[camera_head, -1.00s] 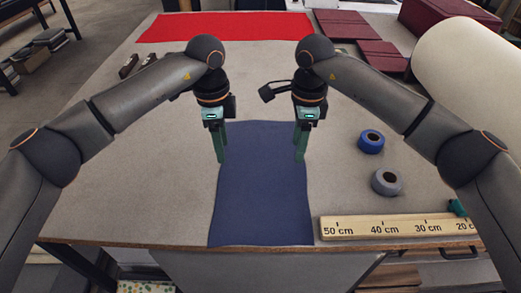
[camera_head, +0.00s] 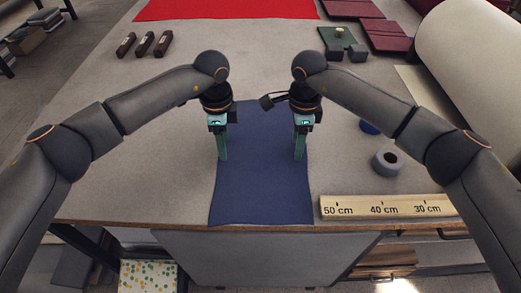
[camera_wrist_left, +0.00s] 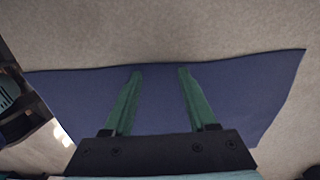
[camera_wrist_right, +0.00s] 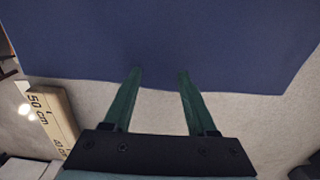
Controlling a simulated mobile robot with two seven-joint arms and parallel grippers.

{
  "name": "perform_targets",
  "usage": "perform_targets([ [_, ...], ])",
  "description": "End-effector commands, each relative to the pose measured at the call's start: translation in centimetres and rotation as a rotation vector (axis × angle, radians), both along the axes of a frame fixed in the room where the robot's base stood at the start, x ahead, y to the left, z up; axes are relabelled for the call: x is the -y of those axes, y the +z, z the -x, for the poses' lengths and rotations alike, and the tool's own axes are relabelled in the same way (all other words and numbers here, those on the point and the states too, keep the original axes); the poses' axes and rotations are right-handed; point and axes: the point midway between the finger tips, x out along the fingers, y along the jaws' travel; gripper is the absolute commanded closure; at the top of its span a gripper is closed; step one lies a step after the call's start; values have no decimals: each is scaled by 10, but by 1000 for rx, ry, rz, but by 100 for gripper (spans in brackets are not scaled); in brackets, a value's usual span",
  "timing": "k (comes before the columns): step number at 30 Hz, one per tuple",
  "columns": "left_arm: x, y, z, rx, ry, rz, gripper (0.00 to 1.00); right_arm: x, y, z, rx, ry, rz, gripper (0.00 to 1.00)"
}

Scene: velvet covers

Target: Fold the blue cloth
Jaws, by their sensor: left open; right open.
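The blue cloth (camera_head: 262,185) lies flat on the table, its near edge close to the table's front edge. My left gripper (camera_head: 222,158) is open over the cloth's left edge. In the left wrist view its fingers (camera_wrist_left: 160,72) are apart with blue cloth (camera_wrist_left: 240,95) behind and between them. My right gripper (camera_head: 299,157) is open at the cloth's right edge. In the right wrist view its fingertips (camera_wrist_right: 157,70) are apart and overlap the edge of the cloth (camera_wrist_right: 160,40). Neither gripper holds cloth. I cannot tell whether the fingertips touch it.
A wooden ruler (camera_head: 385,206) lies right of the cloth. A grey tape roll (camera_head: 386,162) and a partly hidden blue roll (camera_head: 369,128) sit beyond it. Red fabric (camera_head: 225,9) lies at the back. The table left of the cloth is clear.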

Motion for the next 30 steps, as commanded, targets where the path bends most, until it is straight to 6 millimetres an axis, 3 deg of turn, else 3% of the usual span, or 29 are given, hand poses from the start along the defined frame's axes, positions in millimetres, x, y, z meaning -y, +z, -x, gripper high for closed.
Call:
perform_targets([
  [8,0,-5,0,0,0,0,43,0,-5,0,0,0,0,43],
  [30,0,-3,0,-1,0,-1,84,0,-3,0,0,0,0,84],
])
